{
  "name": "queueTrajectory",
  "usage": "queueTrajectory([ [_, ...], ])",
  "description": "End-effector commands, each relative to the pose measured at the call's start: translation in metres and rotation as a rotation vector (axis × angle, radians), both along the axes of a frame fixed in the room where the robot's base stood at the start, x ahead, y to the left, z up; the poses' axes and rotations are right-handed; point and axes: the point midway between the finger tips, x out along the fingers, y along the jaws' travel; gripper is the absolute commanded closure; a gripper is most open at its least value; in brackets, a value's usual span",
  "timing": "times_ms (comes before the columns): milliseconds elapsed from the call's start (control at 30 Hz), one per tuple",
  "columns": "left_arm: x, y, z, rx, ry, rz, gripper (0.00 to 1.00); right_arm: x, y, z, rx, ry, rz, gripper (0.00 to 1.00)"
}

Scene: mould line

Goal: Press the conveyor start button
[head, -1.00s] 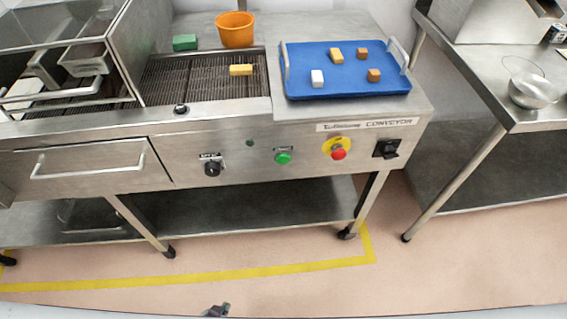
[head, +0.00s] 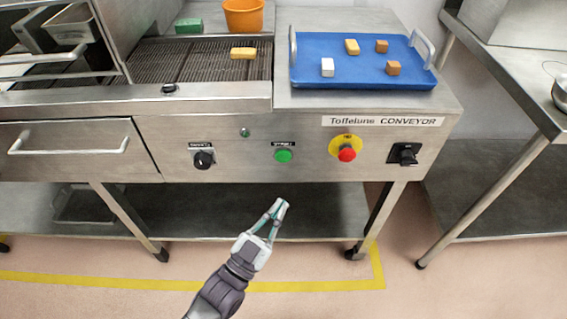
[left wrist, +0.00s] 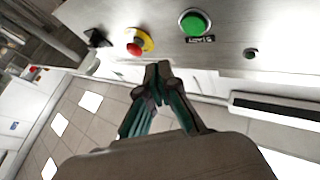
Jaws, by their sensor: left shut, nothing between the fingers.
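The green start button (head: 283,156) sits on the steel front panel of the conveyor, under a small black label. It also shows in the left wrist view (left wrist: 194,23), where the label reads START. My left gripper (head: 281,203) is shut and empty. In the head view it appears below the button, in front of the open space under the panel. In the left wrist view its fingertips (left wrist: 158,68) point toward the panel, below and left of the button, and look apart from it. My right gripper is not in view.
A red emergency button (head: 347,154) on a yellow plate and a black switch (head: 404,154) are right of the button. A black knob (head: 204,159) is to its left. A blue tray (head: 362,81) with several small blocks lies on top.

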Motion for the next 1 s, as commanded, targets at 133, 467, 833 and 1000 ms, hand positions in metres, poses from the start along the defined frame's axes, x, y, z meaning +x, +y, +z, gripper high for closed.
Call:
queueTrajectory([
  [133,-0.01,-0.005,0.024,-0.046,-0.075,-0.022,1.0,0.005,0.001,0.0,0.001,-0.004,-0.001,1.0],
  [467,-0.012,-0.006,0.033,-0.058,-0.096,-0.027,1.0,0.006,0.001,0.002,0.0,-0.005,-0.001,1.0],
  [833,0.006,-0.006,0.03,-0.057,-0.097,-0.026,1.0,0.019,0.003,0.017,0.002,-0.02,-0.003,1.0],
  [1000,0.026,-0.006,0.03,-0.057,-0.096,-0.026,1.0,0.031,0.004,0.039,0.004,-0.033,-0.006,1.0],
])
